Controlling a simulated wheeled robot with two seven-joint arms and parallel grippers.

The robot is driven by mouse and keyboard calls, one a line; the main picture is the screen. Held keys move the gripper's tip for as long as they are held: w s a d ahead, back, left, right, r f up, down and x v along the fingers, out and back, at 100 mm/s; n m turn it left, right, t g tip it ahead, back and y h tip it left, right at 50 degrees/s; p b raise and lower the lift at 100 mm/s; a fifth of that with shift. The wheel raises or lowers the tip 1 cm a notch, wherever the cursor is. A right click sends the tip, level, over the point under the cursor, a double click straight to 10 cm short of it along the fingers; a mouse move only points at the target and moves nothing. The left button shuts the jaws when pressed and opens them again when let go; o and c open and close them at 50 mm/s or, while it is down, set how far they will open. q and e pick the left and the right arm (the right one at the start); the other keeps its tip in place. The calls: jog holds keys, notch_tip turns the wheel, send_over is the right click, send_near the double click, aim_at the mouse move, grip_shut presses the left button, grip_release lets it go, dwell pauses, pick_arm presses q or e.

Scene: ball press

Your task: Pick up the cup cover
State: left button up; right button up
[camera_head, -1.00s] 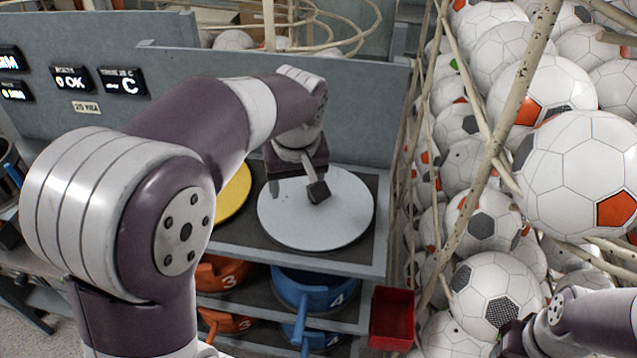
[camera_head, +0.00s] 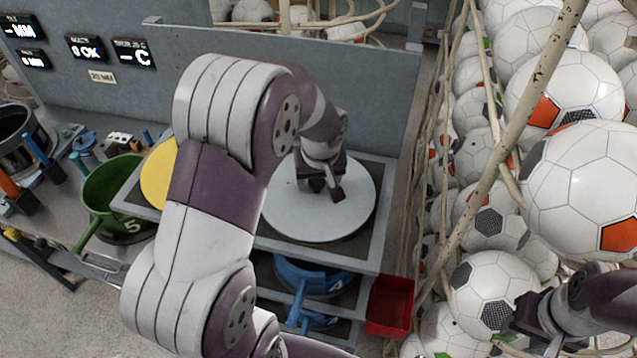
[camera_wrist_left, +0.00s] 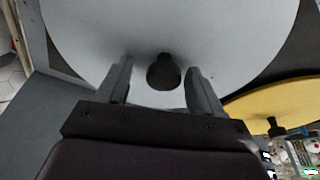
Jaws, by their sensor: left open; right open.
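The cup cover appears to be the round pale grey disc (camera_head: 285,215) on the top shelf. In the left wrist view the disc (camera_wrist_left: 90,25) has a dark knob (camera_wrist_left: 163,74) at its middle. My left gripper (camera_head: 327,190) is over the disc, pointing down, with its fingers apart. In the left wrist view the knob shows between the fingers of my left gripper (camera_wrist_left: 158,66); I cannot tell how high the tips are above the disc. In the head view the knob is hidden by the gripper. My right gripper (camera_head: 522,318) is at the lower right, in front of the footballs, away from the disc.
A yellow disc (camera_head: 158,175) lies left of the grey one, partly behind my left arm. A blue pan (camera_head: 310,277) sits on the shelf below, beside a red bin (camera_head: 390,305). A green pot (camera_head: 110,190) stands left. A grey panel (camera_head: 370,90) rises behind. Footballs (camera_head: 585,190) fill the right.

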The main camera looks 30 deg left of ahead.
pick_arm(q)
jog(key=shift+a+f, duration=0.2)
jog(key=shift+f, duration=0.05)
jog(key=shift+a, duration=0.1)
jog(key=shift+s+r, duration=0.1)
jog(key=shift+s, duration=0.15)
jog(key=c, duration=0.6)
jog(key=shift+d, duration=0.25)
jog(key=c, duration=0.5)
jog(key=shift+w+a, duration=0.1)
jog(key=shift+w, duration=0.05)
grip_shut()
